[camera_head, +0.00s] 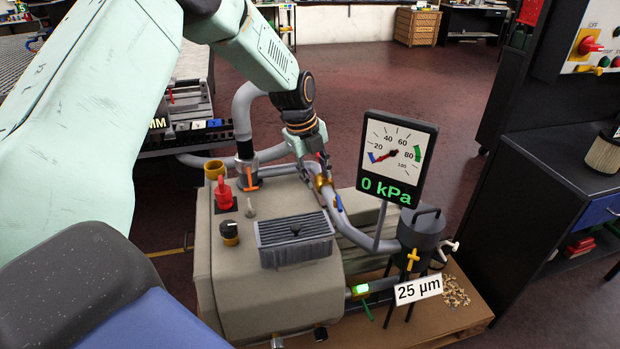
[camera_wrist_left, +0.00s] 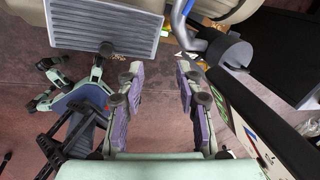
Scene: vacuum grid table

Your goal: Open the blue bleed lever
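The blue bleed lever (camera_head: 338,202) is a small blue handle on the grey hose, just below a brass fitting (camera_head: 321,182), between the pump unit and the gauge. In the left wrist view a blue curved part (camera_wrist_left: 180,22) at the top, right of centre, looks like the same lever. My left gripper (camera_head: 322,165) reaches down from above, close over the brass fitting; I cannot tell whether it touches. In the left wrist view the left gripper's purple-padded fingers (camera_wrist_left: 159,75) are apart with nothing between them. My right gripper is not in view.
The gauge (camera_head: 400,150) reads 0 kPa and stands right of my left gripper. The pump unit (camera_head: 225,285) carries a ribbed grille (camera_head: 294,240), a red switch (camera_head: 224,193) and an orange-handled valve (camera_head: 250,180). A dark canister (camera_head: 421,230) stands right, beside a 25 µm label (camera_head: 418,289).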

